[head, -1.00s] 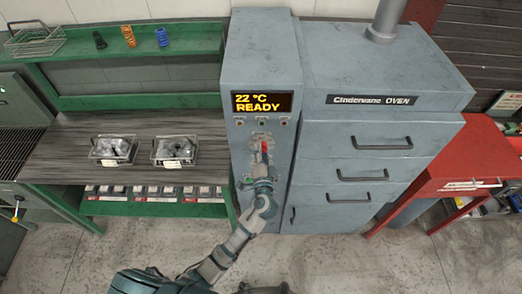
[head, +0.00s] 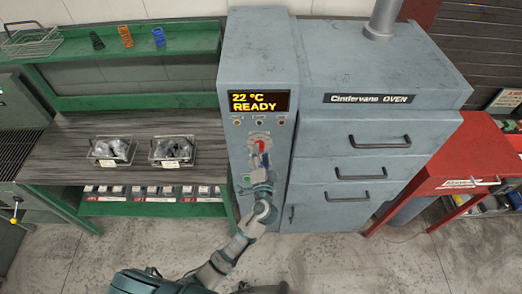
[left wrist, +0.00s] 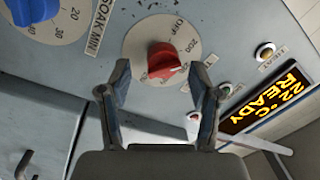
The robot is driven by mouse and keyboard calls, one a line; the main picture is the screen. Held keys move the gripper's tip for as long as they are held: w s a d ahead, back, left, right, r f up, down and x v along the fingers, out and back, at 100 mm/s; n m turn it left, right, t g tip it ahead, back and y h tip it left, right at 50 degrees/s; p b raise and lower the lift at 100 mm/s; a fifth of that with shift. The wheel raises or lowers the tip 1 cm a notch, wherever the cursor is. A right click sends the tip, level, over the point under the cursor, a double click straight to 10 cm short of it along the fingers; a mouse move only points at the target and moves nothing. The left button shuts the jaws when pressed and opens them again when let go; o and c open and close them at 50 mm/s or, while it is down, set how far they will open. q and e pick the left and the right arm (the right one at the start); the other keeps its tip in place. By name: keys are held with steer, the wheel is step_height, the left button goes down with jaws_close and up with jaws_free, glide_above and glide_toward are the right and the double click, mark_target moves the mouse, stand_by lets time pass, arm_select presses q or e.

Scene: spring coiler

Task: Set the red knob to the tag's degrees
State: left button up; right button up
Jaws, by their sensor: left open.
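The red knob (left wrist: 163,60) sits on a pale round dial (left wrist: 135,42) marked with numbers and OFF, on the grey control cabinet. In the head view the red knob (head: 262,146) shows just above my left gripper (head: 260,165). In the left wrist view my left gripper (left wrist: 160,100) is open, its two fingers apart below the knob, with nothing between them. The display (head: 259,102) reads 22 °C READY. Small tags (head: 112,162) lie on the wire baskets on the bench, too small to read. My right gripper is not in view.
A blue knob (left wrist: 38,10) beside a SOAK MIN label is at the upper left of the wrist view. The oven (head: 385,150) with handled drawers stands right of the cabinet. A green bench (head: 60,150) holds two wire baskets (head: 175,152). A red table (head: 470,160) is at right.

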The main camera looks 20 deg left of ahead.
arm_select(q)
steer(key=v, duration=1)
steer(key=shift+d, duration=0.2)
steer(key=shift+f, duration=0.2)
